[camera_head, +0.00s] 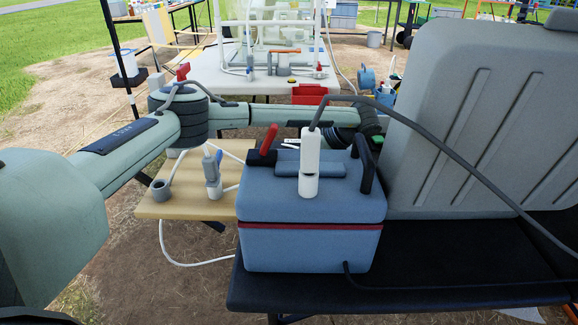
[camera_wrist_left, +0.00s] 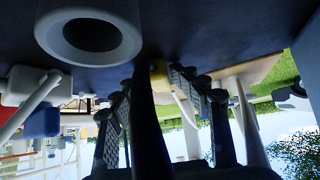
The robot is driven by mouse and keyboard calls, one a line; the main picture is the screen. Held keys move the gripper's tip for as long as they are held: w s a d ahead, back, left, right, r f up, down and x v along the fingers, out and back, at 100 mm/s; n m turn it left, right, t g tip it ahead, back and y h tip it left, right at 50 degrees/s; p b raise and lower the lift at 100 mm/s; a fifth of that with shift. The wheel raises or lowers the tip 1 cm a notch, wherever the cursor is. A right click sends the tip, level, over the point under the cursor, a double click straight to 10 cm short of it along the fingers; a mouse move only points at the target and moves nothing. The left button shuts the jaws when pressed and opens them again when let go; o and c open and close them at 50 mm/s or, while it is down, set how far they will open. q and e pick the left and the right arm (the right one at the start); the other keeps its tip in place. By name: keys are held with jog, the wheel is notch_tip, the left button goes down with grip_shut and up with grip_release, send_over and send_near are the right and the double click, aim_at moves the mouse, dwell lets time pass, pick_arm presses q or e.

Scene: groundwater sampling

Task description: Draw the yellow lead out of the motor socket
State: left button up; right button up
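My left arm comes in from the left in the head view and reaches across behind the blue box (camera_head: 312,225). Its gripper is hidden there behind the box. In the left wrist view my left gripper (camera_wrist_left: 148,95) is open, its two ridged fingers apart. A small yellow piece (camera_wrist_left: 158,76), perhaps the yellow lead's plug, shows between and beyond the fingers, against a dark surface. I see no finger closed on it. A dark bar crosses in front of it. I cannot make out the motor socket for certain. My right gripper is not in view.
A wooden board (camera_head: 190,207) with a grey cup (camera_head: 161,190) and white tubes lies left of the box. A white cylinder (camera_head: 309,165) with a black cable stands on the box. A large grey case (camera_head: 480,120) blocks the right. A grey ring (camera_wrist_left: 90,35) looms close in the wrist view.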

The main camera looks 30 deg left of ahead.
pick_arm(q)
jog(key=shift+s+d+f, duration=0.1)
jog(key=shift+d+f, duration=0.15)
jog(key=shift+f, duration=0.05)
notch_tip(320, 180, up, 11)
jog(key=shift+a+f, duration=0.2)
jog(key=shift+a, duration=0.05)
dwell(0.4)
